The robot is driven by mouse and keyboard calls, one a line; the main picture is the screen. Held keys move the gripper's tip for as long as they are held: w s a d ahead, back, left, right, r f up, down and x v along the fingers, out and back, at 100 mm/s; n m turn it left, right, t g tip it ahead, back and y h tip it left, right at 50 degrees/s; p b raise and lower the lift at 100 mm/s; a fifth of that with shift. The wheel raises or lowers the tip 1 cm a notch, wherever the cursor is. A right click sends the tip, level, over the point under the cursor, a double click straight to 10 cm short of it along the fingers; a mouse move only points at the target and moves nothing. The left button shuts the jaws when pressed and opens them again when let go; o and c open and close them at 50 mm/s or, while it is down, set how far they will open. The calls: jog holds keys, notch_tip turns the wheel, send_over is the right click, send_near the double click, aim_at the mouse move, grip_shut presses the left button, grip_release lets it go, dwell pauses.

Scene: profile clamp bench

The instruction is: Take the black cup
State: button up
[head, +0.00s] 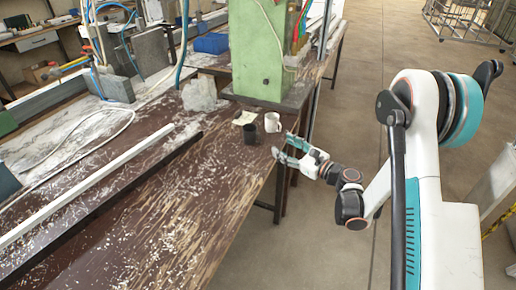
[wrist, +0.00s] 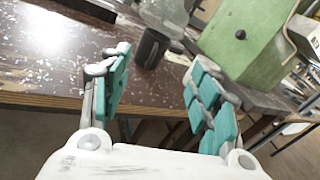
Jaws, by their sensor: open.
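The black cup (head: 251,134) stands upright on the worn brown bench, near its right edge in the head view. It also shows in the wrist view (wrist: 151,48), beyond the fingertips and roughly between them. My gripper (head: 283,144) is open and empty at the bench edge, to the right of the cup and apart from it. In the wrist view my gripper (wrist: 158,58) has its two teal-padded fingers spread wide, with the bench edge between them.
A white mug (head: 272,122) stands just right of and behind the cup. A small pale yellowish item (head: 244,118) lies behind the cup. A green machine column (head: 257,50) rises behind them. Long white (head: 90,183) and dark bars lie to the left. The front bench surface is clear except for shavings.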

send_near(258, 135)
jog(key=shift+m, duration=0.3)
jog(key=x, duration=0.5)
jog(key=shift+w+d+b, duration=0.15)
jog(key=shift+d+b, duration=0.05)
jog(key=shift+b, duration=0.15)
jog(key=x, duration=0.1)
jog(key=b+x, duration=0.2)
jog(key=x, duration=0.1)
jog(key=shift+a+f, duration=0.2)
jog(key=shift+f, duration=0.15)
jog(key=shift+w+a+r, duration=0.15)
jog(key=shift+w+a, duration=0.1)
jog(key=shift+a, duration=0.15)
grip_shut()
